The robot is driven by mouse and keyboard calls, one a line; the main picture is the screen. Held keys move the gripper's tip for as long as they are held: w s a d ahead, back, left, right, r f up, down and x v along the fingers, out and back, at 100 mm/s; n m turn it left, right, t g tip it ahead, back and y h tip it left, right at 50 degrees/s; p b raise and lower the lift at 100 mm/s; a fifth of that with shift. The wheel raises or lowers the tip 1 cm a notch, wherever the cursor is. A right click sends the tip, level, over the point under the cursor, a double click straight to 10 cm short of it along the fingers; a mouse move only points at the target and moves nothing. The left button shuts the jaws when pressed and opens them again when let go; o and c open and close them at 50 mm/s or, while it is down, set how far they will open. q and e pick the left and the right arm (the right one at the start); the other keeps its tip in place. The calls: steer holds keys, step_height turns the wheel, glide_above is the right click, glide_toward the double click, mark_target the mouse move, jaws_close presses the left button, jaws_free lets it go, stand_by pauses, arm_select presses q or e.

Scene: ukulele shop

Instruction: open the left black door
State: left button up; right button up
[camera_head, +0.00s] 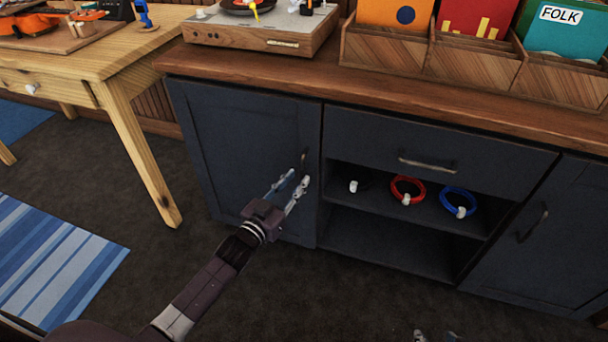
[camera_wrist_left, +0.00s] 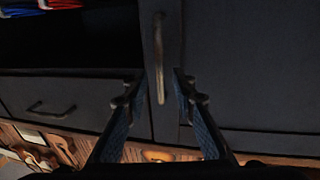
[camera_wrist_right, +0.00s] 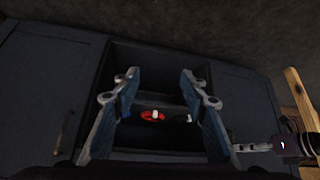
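The left black door (camera_head: 235,135) of the dark cabinet looks shut. Its handle (camera_head: 304,160) is a thin upright metal bar near the door's right edge. My left gripper (camera_head: 292,179) is open in front of this door, at the lower end of the handle. In the left wrist view the handle (camera_wrist_left: 159,60) lies between the two open fingertips (camera_wrist_left: 157,82), and I see no finger pressed on it. My right gripper (camera_wrist_right: 161,72) is open and empty, facing the cabinet's middle shelves from a distance. Only its tips show at the bottom edge of the head view (camera_head: 436,336).
The cabinet has a middle drawer (camera_head: 380,145), a shelf with red (camera_head: 407,190) and blue (camera_head: 459,202) coiled rings, and a right door (camera_head: 540,235). A wooden table (camera_head: 120,55) stands at the left. A turntable (camera_head: 262,28) and record bins (camera_head: 480,65) are on top. Dark floor is clear in front.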

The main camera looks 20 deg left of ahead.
mark_target(302, 174)
arm_select(q)
steer(key=b+x, duration=0.1)
steer(key=x, duration=0.2)
steer(key=shift+w, duration=0.3)
steer(key=shift+w+d, duration=0.2)
steer(key=shift+w, duration=0.15)
arm_select(e)
steer(key=w+a+r+t+y, duration=0.1)
steer(key=w+a+r+t, duration=0.1)
steer(key=w, duration=0.4)
steer(key=shift+r+t, duration=0.6)
steer(key=shift+r, duration=0.5)
arm_select(q)
steer(key=shift+c, duration=0.5)
jaws_close()
